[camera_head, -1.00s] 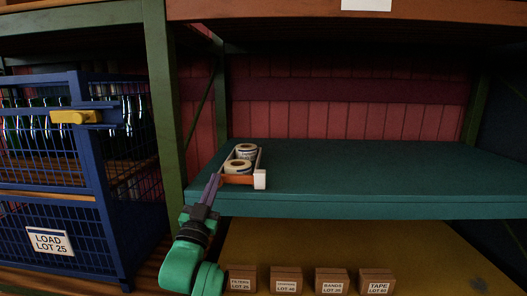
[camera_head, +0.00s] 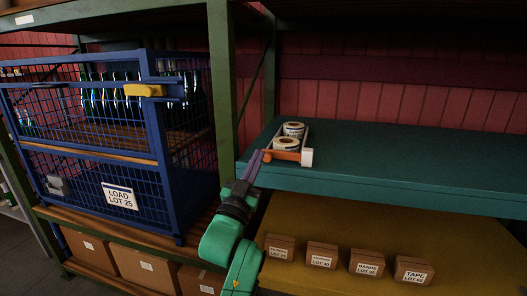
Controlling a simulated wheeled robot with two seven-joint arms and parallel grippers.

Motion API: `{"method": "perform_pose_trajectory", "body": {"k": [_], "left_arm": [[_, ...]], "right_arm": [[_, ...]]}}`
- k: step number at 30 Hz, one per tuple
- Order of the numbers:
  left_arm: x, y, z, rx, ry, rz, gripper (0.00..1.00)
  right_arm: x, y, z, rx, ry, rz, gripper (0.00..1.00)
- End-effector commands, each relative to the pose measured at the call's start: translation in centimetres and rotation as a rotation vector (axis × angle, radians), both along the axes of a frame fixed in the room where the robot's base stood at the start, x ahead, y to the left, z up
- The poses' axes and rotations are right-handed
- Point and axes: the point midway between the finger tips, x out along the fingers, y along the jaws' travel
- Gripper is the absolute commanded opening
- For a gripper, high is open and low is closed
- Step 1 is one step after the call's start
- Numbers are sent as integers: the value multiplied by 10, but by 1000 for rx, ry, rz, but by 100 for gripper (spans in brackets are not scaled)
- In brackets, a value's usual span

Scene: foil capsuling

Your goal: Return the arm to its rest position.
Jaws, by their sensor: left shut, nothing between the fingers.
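My left arm, green with a dark wrist, rises from the bottom middle of the head view. Its left gripper (camera_head: 254,165) is shut with its narrow fingers together and nothing between them. The fingertips are close to the near left side of a small tray (camera_head: 306,157) on the teal shelf (camera_head: 420,165). I cannot tell whether they touch it. Two rolls (camera_head: 287,144) sit in the tray. My right gripper is not in view.
A blue wire cage (camera_head: 158,150) with a yellow latch (camera_head: 145,90), bottles inside and a LOAD LOT 25 label stands at the left. A green post (camera_head: 222,90) is between cage and shelf. Several small labelled boxes (camera_head: 322,255) sit on the yellow lower shelf (camera_head: 440,240). Cartons (camera_head: 145,270) are under the cage.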

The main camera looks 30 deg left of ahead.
Motion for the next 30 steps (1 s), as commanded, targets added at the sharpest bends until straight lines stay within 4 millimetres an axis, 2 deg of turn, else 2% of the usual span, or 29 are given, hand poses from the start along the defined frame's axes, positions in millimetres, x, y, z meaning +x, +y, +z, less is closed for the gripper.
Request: {"method": "perform_pose_trajectory", "body": {"k": [1,3,7,14,17,20,23,24,26,27,29,30], "left_arm": [[-12,-4,-15,-3,1,-1,0],[-25,-8,-21,-2,0,-1,0],[-39,-13,-26,-2,-1,0,0],[-42,-15,-26,-1,1,-1,0],[-30,-18,-46,-6,48,-15,0],[-3,-29,-104,-18,182,-51,0],[20,-43,-194,-38,375,-95,0],[24,-49,-233,-47,454,-112,0],[24,-57,-289,-58,572,-131,0],[20,-62,-327,-66,650,-143,0],[9,-67,-384,-78,767,-158,0],[-2,-71,-420,-86,845,-165,0]], "right_arm": [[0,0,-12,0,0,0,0],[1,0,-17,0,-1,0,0],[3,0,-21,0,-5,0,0],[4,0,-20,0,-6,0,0],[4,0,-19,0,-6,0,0],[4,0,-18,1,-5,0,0],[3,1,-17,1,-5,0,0],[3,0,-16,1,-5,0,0],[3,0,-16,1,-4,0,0],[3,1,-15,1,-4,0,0],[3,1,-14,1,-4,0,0],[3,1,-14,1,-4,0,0]]}}
